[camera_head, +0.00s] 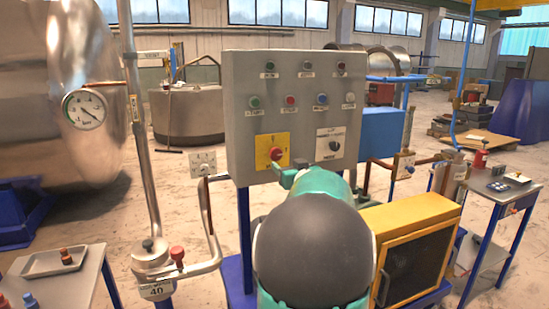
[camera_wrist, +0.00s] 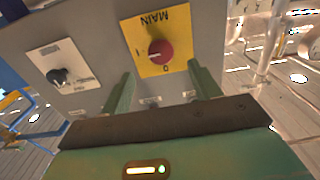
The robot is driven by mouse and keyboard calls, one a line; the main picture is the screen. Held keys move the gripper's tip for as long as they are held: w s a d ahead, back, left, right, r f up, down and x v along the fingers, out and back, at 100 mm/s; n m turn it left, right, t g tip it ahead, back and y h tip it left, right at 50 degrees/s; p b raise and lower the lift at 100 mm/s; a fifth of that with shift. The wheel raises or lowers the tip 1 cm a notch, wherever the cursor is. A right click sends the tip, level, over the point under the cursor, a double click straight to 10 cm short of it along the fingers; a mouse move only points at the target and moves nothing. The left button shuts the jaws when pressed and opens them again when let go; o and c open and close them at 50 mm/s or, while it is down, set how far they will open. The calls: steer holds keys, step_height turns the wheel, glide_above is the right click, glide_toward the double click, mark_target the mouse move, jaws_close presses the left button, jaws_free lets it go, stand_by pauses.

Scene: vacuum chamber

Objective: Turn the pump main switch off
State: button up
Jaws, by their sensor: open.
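The pump main switch is a red rotary knob (camera_head: 276,154) on a yellow plate (camera_head: 264,142), low on the left of the grey control panel (camera_head: 240,95). In the wrist view, which looks upside down, the red knob (camera_wrist: 160,52) sits on the yellow plate marked MAIN (camera_wrist: 148,22). Its pale pointer mark faces left, toward the "I" mark and not the "0". My gripper (camera_wrist: 160,72) is open and empty, with its two green fingers apart and the knob seen between and beyond their tips. In the head view my gripper (camera_head: 285,175) is just below the knob, partly hidden by my arm.
A black selector knob (camera_head: 334,146) on a white plate is right of the main switch; it also shows in the wrist view (camera_wrist: 58,76). Several push buttons and lamps sit above. A yellow cabinet (camera_head: 415,245) stands right, and a bent pipe with a red valve knob (camera_head: 177,253) left.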

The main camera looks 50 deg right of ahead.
mark_target(277, 155)
steer(key=x, duration=0.8)
steer(key=shift+w+d, duration=0.15)
steer(key=shift+w, duration=0.1)
steer(key=shift+s, duration=0.1)
steer(key=shift+c, duration=0.2)
steer(key=c, duration=0.9)
